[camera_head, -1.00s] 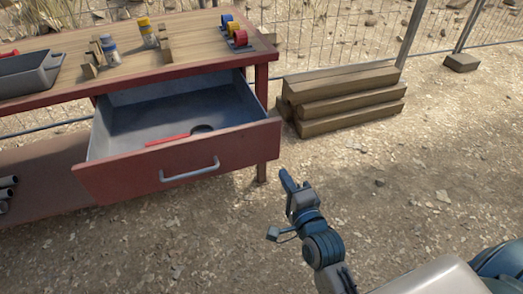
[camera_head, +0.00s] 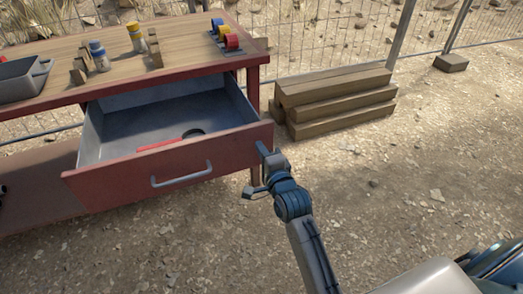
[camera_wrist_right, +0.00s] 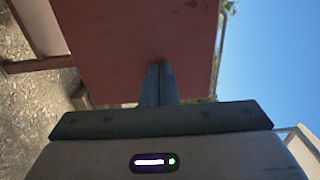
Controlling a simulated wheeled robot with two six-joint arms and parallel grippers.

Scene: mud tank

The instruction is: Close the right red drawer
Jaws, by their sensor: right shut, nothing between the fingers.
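The red drawer (camera_head: 120,186) of the workbench is pulled well open in the head view. Its grey inside shows a red-handled item (camera_head: 163,144) and a dark round item (camera_head: 194,132). A pale bar handle (camera_head: 182,178) crosses its front. My right gripper (camera_head: 262,149) is shut and empty at the right end of the drawer front, right of the handle. In the right wrist view the closed fingertips (camera_wrist_right: 158,68) point at the red front panel (camera_wrist_right: 130,35), touching it or very close; I cannot tell which. My left gripper is out of view.
The wooden bench top (camera_head: 130,83) carries a grey tray (camera_head: 20,80), bottles, wooden blocks and coloured rolls on a stand (camera_head: 226,40). Stacked timbers (camera_head: 335,100) lie right of the bench. A wire fence runs behind. Gravel ground in front is clear.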

